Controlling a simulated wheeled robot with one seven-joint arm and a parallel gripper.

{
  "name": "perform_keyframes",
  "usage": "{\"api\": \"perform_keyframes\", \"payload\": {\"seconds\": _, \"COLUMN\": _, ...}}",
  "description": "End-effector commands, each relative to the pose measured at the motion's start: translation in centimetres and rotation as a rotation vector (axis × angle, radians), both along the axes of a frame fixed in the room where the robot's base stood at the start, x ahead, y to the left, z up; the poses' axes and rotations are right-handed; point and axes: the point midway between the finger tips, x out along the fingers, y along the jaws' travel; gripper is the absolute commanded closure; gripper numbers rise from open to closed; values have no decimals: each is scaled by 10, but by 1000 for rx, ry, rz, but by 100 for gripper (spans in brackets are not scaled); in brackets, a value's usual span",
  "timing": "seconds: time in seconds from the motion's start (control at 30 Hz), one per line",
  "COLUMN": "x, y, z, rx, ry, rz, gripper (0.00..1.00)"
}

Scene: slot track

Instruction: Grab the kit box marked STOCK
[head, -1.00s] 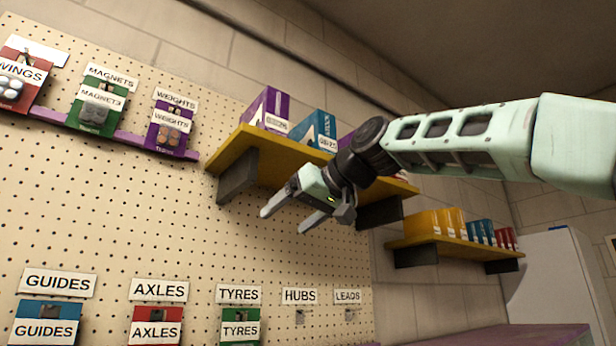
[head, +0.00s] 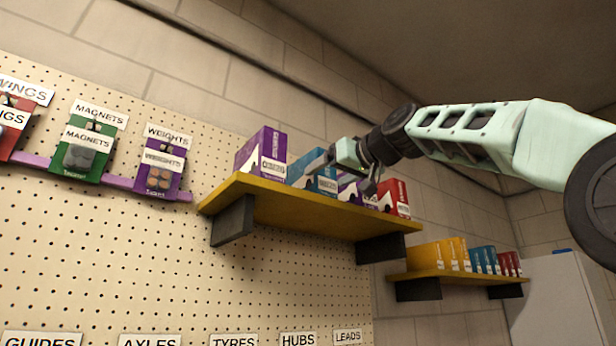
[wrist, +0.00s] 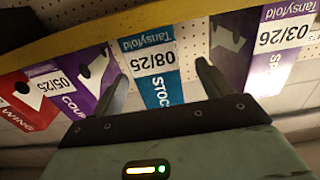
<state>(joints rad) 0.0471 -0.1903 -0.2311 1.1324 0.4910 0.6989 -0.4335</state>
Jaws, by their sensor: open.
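The kit box marked STOCK (wrist: 162,72) is blue with a white date label reading 08/25. In the wrist view it stands between my two fingers, with room on both sides. In the head view it is the blue box (head: 314,184) on the yellow shelf, partly covered by a finger. My gripper (wrist: 159,75) is open and empty, its fingertips near the front of the box. In the head view my gripper (head: 342,176) is at the height of the boxes. I cannot tell how deep the fingers reach.
Purple boxes (head: 262,152) (wrist: 92,73) flank the blue one, with a red box (head: 394,197) farther right. The yellow shelf (head: 310,216) is beneath them. A lower shelf (head: 455,275) with several boxes is at right. A pegboard (head: 90,250) with hanging packs is at left.

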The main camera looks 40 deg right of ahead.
Motion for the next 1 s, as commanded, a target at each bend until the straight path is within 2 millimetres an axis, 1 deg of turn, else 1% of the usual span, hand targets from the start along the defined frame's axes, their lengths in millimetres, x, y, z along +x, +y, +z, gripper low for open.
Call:
{"api": "perform_keyframes", "payload": {"seconds": 0.03, "x": 7, "y": 0, "z": 2, "rx": 0, "ry": 1, "rz": 0, "gripper": 22}}
{"api": "perform_keyframes", "payload": {"seconds": 0.1, "x": 12, "y": 1, "z": 2, "rx": -1, "ry": 1, "rz": 0, "gripper": 22}}
{"api": "perform_keyframes", "payload": {"seconds": 0.27, "x": 21, "y": 0, "z": 2, "rx": 0, "ry": 1, "rz": 0, "gripper": 22}}
{"api": "perform_keyframes", "payload": {"seconds": 0.43, "x": 41, "y": -3, "z": 9, "rx": 1, "ry": 2, "rz": 0, "gripper": 22}}
{"api": "perform_keyframes", "payload": {"seconds": 0.6, "x": 62, "y": -3, "z": 8, "rx": 1, "ry": 2, "rz": 0, "gripper": 22}}
{"api": "perform_keyframes", "payload": {"seconds": 0.7, "x": 67, "y": -3, "z": 6, "rx": -1, "ry": 0, "rz": 0, "gripper": 22}}
{"api": "perform_keyframes", "payload": {"seconds": 0.9, "x": 68, "y": -2, "z": 4, "rx": -1, "ry": 0, "rz": 0, "gripper": 22}}
{"api": "perform_keyframes", "payload": {"seconds": 0.93, "x": 68, "y": -2, "z": 4, "rx": -1, "ry": 0, "rz": 0, "gripper": 25}}
{"api": "perform_keyframes", "payload": {"seconds": 0.97, "x": 68, "y": -2, "z": 4, "rx": -1, "ry": 0, "rz": 0, "gripper": 33}}
{"api": "perform_keyframes", "payload": {"seconds": 1.0, "x": 68, "y": -2, "z": 4, "rx": -1, "ry": 0, "rz": 0, "gripper": 44}}
